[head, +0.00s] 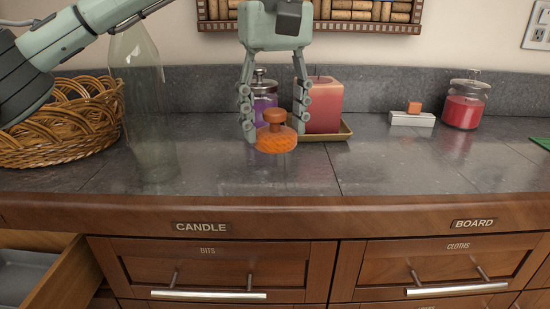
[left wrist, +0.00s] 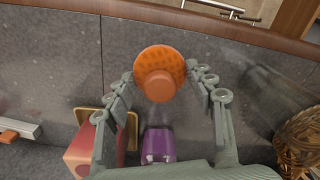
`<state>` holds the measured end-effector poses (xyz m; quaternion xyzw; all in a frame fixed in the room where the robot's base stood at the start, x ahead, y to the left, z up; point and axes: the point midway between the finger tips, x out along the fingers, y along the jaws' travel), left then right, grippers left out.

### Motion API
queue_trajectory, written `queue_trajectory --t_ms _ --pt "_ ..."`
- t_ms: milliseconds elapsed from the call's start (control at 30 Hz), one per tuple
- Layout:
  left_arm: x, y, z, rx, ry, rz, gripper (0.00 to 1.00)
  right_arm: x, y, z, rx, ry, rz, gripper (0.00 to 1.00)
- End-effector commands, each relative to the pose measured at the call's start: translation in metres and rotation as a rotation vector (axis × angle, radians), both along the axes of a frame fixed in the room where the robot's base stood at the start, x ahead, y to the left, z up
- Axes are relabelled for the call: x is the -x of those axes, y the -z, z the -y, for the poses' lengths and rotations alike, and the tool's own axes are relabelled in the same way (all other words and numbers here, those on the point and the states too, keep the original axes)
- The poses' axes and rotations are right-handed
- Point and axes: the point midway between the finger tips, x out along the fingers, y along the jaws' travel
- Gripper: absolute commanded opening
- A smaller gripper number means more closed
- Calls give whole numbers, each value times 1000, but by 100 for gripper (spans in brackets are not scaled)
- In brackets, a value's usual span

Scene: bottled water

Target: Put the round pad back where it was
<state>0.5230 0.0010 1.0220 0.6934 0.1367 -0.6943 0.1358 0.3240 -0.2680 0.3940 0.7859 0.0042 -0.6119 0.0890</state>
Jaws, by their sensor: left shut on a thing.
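The round pad (head: 277,143) is an orange disc with a knob on top. My left gripper (head: 274,130) reaches down from above and is shut on it, with one finger on each side. In the left wrist view the pad (left wrist: 158,60) shows between the fingertips (left wrist: 160,78), its knob facing the camera. It appears close over the dark counter (head: 400,165); I cannot tell whether it touches. My right gripper is not in view.
Behind the gripper are a purple jar (head: 264,92) and a red candle (head: 324,105) on a tray (head: 341,134). A clear bottle (head: 140,100) and wicker basket (head: 60,145) stand left. A white block (head: 411,119) and red jar (head: 465,105) stand right. A drawer (head: 60,275) is open at lower left.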

Motion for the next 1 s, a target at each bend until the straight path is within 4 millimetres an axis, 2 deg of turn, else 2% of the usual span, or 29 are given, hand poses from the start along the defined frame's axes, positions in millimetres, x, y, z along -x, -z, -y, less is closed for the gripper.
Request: queue_trajectory --t_ms 33,267,500,900,933,1000 --pt "0 9 0 1 1 -2 31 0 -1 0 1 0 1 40" --pt "0 27 0 1 0 0 31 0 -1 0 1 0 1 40" --pt "0 57 0 1 -1 0 31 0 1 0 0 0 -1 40" --pt "0 62 0 1 -1 2 31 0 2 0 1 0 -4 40" --pt "0 62 0 1 -1 2 56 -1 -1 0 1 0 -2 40" --pt "0 61 0 1 -1 2 65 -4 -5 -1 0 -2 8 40"
